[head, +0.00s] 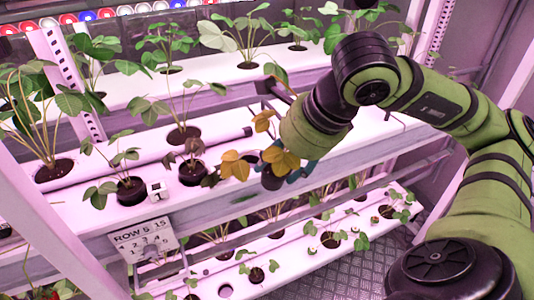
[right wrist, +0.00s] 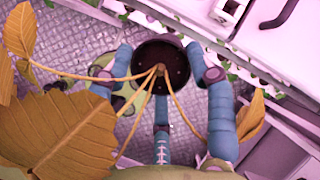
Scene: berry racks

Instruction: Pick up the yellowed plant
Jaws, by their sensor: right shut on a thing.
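The yellowed plant, with orange-yellow leaves (head: 283,160), is at the front edge of the middle rack level in the head view. Its small dark pot (head: 271,181) is in my right gripper (head: 291,174), which is shut on it. In the right wrist view the blue fingers of the gripper (right wrist: 165,75) are around the dark round pot (right wrist: 161,55). Thin orange stems rise from its soil, and a large yellowed leaf (right wrist: 60,135) fills the lower left. The pot appears held clear over the grated floor. My left gripper is not in view.
Green potted plants stand on the middle shelf, including a dark pot (head: 192,173) beside the held plant. A lower shelf (head: 290,262) holds several small plants. A row sign (head: 145,240) hangs at the front left. Grated floor (head: 340,278) is open at the lower right.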

